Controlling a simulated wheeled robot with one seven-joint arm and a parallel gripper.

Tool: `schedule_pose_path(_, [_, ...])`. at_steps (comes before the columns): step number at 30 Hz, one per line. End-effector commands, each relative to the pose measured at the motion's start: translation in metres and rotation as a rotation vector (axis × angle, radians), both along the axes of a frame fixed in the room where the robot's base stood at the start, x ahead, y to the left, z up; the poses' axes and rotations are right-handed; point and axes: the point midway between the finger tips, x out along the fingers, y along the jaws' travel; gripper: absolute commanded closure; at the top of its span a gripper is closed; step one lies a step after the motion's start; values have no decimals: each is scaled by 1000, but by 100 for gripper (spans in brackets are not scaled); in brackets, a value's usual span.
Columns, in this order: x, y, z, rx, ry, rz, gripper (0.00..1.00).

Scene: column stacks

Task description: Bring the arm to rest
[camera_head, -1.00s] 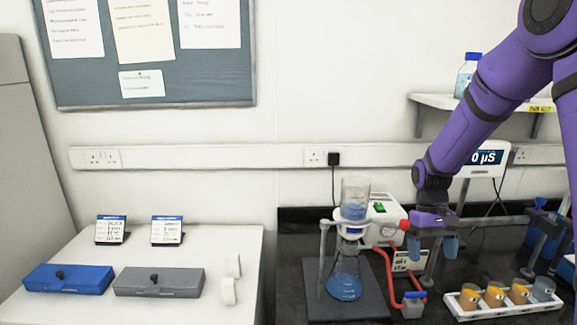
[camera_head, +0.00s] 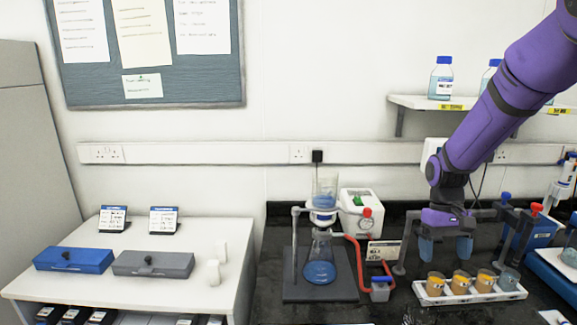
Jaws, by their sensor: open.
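My gripper (camera_head: 445,248) points down at the end of my purple arm, at the right of the head view. Its two blue fingertips are apart with nothing between them. It is in front of the shelf wall, and in the picture it shows just above a white rack (camera_head: 470,297) of small cups with orange and grey-blue contents. The gap between fingertips and cups cannot be judged exactly. My arm comes in from the upper right and covers part of the meter behind it.
A flask on a stand (camera_head: 319,262) with a funnel above it stands left of my gripper, with red tubing and a white pump (camera_head: 361,212). Bottles (camera_head: 441,78) stand on a wall shelf. A white bench (camera_head: 130,238) at left holds a blue box (camera_head: 74,259) and a grey box (camera_head: 152,264).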

Motion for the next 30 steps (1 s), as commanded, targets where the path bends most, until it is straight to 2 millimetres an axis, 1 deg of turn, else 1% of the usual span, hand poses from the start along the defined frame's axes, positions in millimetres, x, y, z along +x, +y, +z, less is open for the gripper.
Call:
schedule_pose_path(8, [-14,6,36,-5,-81,-1,15])
schedule_pose_path(11, [-23,9,54,-7,-125,-2,15])
schedule_pose_path(14, [-37,14,77,-10,-183,-2,15])
schedule_pose_path(18, [-59,20,107,-11,-268,-2,15])
schedule_pose_path(21, [-77,24,126,-10,-329,-3,15])
schedule_pose_path(24, [-95,28,143,-10,-391,-5,15])
schedule_pose_path(30, [-134,36,171,-8,-511,-7,15])
